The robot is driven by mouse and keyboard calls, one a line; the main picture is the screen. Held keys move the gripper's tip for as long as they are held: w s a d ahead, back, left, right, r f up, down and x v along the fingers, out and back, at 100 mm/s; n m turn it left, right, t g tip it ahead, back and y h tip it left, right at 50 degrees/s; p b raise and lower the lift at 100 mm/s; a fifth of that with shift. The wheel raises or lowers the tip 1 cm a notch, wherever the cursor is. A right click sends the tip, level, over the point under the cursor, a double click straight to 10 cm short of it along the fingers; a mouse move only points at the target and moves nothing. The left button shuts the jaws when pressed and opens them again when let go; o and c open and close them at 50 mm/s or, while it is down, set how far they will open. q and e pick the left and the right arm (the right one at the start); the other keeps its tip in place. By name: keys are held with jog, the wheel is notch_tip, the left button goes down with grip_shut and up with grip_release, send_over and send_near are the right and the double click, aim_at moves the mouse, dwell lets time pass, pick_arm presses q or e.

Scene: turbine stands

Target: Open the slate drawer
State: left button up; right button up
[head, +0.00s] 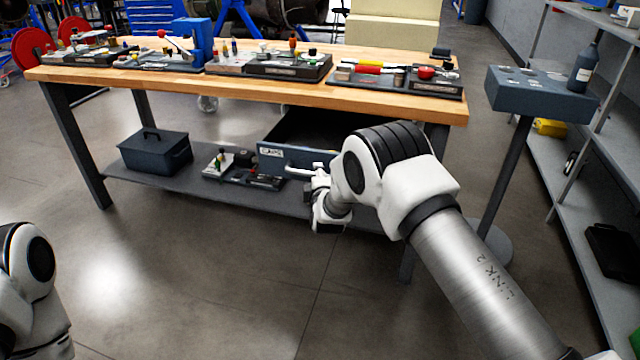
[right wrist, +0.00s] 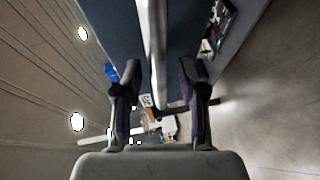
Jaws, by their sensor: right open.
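The slate drawer (head: 290,156) hangs under the right half of the wooden workbench. Its front stands out from the bench, and a dark interior shows behind it. It carries a white label and a pale bar handle (head: 300,172). My right gripper (head: 322,186) is at the handle, partly hidden by its own arm. In the right wrist view, the gripper (right wrist: 161,80) is open, and the handle bar (right wrist: 152,45) runs between its two fingers with gaps on both sides. Whether they touch it elsewhere is not clear. My left gripper is out of view; only part of that arm shows.
The workbench (head: 290,82) holds several trays of tools. A dark toolbox (head: 155,152) and a small tray (head: 243,172) sit on its lower shelf. A pedestal stand (head: 540,95) with a bottle and grey shelving stand at the right. The floor in front is clear.

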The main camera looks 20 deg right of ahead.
jog(key=v, duration=1.1)
jog(key=shift+s, duration=0.1)
jog(key=s+d+f+m+g+p, duration=0.1)
jog(key=s+d+f+g+p, duration=0.15)
jog(key=s+f, duration=0.4)
jog(key=s+d+f+m+g+p, duration=0.1)
jog(key=s+f+g+p, duration=0.2)
jog(key=s, duration=0.6)
jog(key=s+d+f+m+g+p, duration=0.2)
jog(key=s+f+g, duration=0.1)
jog(key=s+f, duration=0.4)
jog(key=s+a+m+g+y, duration=0.2)
jog(key=s+m+g, duration=0.5)
jog(key=s, duration=1.4)
jog(key=m+y, duration=0.1)
jog(key=m, duration=0.3)
jog(key=shift+s+p, duration=0.3)
jog(key=shift+s, duration=0.05)
